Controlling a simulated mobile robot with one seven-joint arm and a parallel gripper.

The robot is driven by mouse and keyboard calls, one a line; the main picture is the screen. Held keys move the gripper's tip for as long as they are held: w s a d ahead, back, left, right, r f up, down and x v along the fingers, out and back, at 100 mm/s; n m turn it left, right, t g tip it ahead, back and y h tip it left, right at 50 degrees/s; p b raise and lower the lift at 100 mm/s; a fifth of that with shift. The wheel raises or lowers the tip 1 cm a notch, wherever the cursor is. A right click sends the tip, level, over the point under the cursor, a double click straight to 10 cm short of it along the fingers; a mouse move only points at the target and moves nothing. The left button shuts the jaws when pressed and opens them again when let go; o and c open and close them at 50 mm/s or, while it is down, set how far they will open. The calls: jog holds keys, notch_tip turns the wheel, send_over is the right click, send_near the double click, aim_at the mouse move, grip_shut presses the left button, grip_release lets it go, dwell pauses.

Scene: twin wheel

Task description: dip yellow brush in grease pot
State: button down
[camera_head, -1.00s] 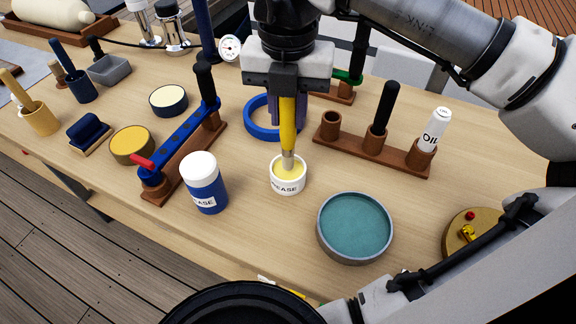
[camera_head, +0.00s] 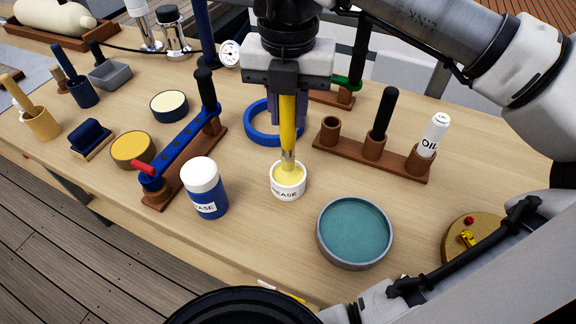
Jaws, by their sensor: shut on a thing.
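The yellow brush (camera_head: 288,122) hangs upright, bristles down, in my gripper (camera_head: 287,92), which is shut on its handle. The small white grease pot (camera_head: 288,190), lettered "EASE" in the visible part, stands on the table below it and holds pale yellow grease. The brush's lower end is inside the pot's rim, at the grease; how deep the bristles sit is hidden.
A blue grease jar with a white cap (camera_head: 207,188) stands left of the pot. A round teal-filled tin (camera_head: 354,231) is at right front. A wooden rack (camera_head: 398,166) with an oil bottle (camera_head: 434,134) stands at right. A blue ring (camera_head: 262,138) lies behind.

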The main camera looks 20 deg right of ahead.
jog(key=shift+r, duration=0.65)
jog(key=shift+r+p, duration=1.5)
jog(key=shift+r, duration=0.6)
jog(key=shift+f, duration=0.2)
notch_tip(320, 180, down, 7)
jog(key=b, duration=0.4)
jog(key=shift+f+b, duration=0.2)
jog(key=shift+b, duration=0.2)
notch_tip(320, 180, up, 13)
jog(key=p, duration=1.3)
jog(key=shift+f, duration=0.25)
